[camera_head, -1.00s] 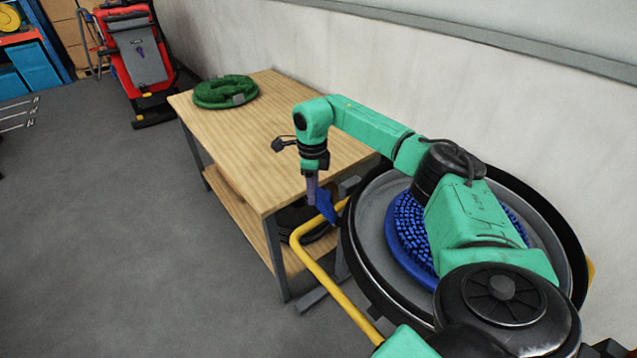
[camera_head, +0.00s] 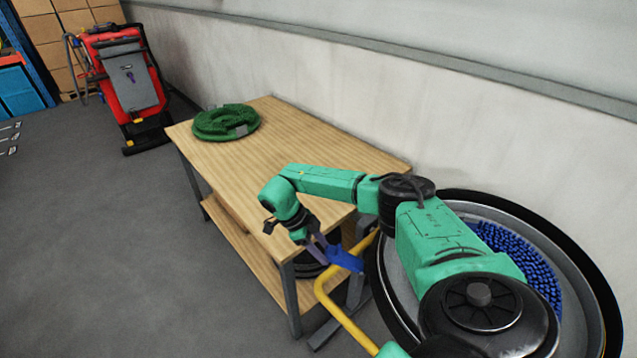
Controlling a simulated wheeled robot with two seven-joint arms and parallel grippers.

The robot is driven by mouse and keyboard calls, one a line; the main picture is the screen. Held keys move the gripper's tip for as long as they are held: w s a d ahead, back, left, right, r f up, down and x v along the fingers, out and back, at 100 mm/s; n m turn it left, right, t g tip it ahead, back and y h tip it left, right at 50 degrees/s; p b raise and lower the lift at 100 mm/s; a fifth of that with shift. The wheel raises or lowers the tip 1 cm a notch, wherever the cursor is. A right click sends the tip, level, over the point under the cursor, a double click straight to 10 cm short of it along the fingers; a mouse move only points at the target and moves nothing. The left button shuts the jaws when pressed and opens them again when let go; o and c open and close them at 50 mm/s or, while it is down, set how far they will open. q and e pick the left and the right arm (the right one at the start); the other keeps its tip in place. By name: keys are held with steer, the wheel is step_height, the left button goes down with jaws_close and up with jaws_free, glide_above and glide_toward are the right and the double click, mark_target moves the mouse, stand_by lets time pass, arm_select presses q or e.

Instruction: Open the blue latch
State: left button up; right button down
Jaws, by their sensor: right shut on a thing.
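The blue latch (camera_head: 346,259) shows beside the yellow tube frame (camera_head: 334,306), near the left rim of a large round tank (camera_head: 379,300). My right gripper (camera_head: 325,253) is at the latch's left end and is shut on it. The fingers partly hide that end of the latch. The latch lies nearly level, sloping slightly down to the right. My left gripper is out of the picture.
A wooden table (camera_head: 300,140) stands behind, with a green round pad (camera_head: 226,122) on top and dark round things on its lower shelf. A blue bristle brush (camera_head: 525,265) lies in the tank. A red machine (camera_head: 125,80) stands at the back left.

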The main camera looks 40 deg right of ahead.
steer(key=shift+a+f, duration=0.2)
steer(key=shift+f, duration=0.1)
steer(key=shift+c, duration=1.8)
jaws_free()
steer(key=shift+w+d, duration=0.1)
steer(key=shift+w, duration=0.05)
steer(key=shift+r, duration=0.15)
steer(key=v, duration=1.4)
steer(key=shift+w+b, duration=0.15)
steer(key=shift+b, duration=0.25)
